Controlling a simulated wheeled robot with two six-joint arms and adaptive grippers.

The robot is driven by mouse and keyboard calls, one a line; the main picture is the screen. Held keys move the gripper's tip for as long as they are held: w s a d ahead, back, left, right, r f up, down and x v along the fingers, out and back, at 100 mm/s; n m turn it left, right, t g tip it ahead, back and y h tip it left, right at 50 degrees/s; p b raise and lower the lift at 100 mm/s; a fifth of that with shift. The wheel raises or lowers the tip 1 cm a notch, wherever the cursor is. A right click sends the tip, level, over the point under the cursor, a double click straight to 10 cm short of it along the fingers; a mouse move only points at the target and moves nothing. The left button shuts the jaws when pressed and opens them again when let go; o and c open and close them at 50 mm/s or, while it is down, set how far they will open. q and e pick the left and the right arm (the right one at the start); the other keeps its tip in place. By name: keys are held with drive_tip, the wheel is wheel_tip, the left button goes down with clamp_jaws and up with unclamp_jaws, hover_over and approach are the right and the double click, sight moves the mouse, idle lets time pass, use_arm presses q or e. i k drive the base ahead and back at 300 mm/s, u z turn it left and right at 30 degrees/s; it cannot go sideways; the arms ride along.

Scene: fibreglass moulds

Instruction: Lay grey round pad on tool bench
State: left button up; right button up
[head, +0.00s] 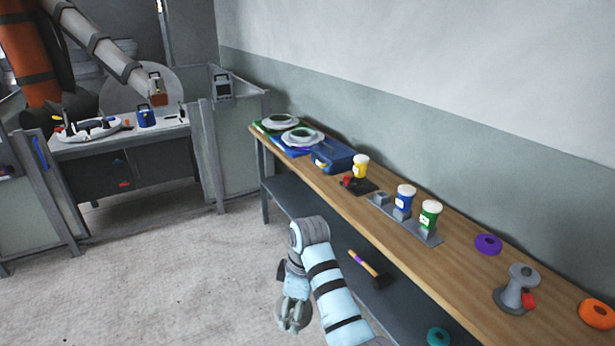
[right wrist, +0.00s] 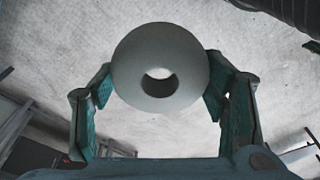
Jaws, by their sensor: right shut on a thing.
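The grey round pad (right wrist: 160,68), a thick ring with a hole in the middle, is pinched between the two green fingers of my right gripper (right wrist: 160,85) in the right wrist view. In the head view my right gripper (head: 293,318) hangs low over the floor, in front of the long wooden bench (head: 450,262); the pad is hard to make out there. A second bench (head: 95,146), at the back left, has a pale top with tools on it. I cannot tell from looks alone which one is the tool bench. My left gripper is out of view.
The wooden bench holds a purple ring (head: 488,244), an orange ring (head: 597,314), a grey spool-like stand (head: 516,288), several jars and a blue case (head: 333,157). Grey panels (head: 208,155) flank the back bench. The floor between is clear.

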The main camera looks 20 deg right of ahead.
sight(440, 264)
drive_tip(key=u, duration=0.15)
drive_tip(key=i, duration=0.85)
drive_tip(key=z, duration=0.75)
drive_tip(key=i, duration=0.7)
drive_tip(key=z, duration=0.75)
